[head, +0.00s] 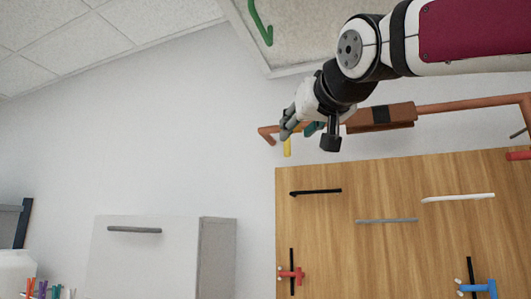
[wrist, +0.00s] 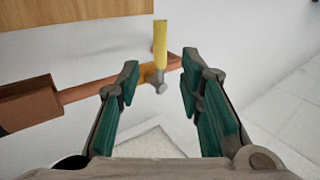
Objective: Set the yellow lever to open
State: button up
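The yellow lever (head: 287,146) hangs down from the left part of a copper pipe (head: 455,104) on the wall in the head view. In the wrist view the yellow lever (wrist: 160,43) points up from a yellow valve body on the pipe (wrist: 90,89). My gripper (head: 288,131) is close to the lever in the head view and partly covers the pipe there. In the wrist view my gripper (wrist: 160,80) is open, with its teal-padded fingers apart and the valve showing between the tips. Neither finger clearly touches the lever, and the exact gap in depth is hard to tell.
A brown box (head: 380,117) sits on the pipe right of my gripper. Below is a wooden board (head: 350,250) with several bars and handles. A white cabinet (head: 150,260) stands lower left. A green hook (head: 262,28) hangs above. The wall left of the lever is clear.

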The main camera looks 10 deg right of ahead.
jog(key=w+p, duration=0.1)
jog(key=w, duration=0.6)
jog(key=shift+w, duration=0.25)
grip_shut()
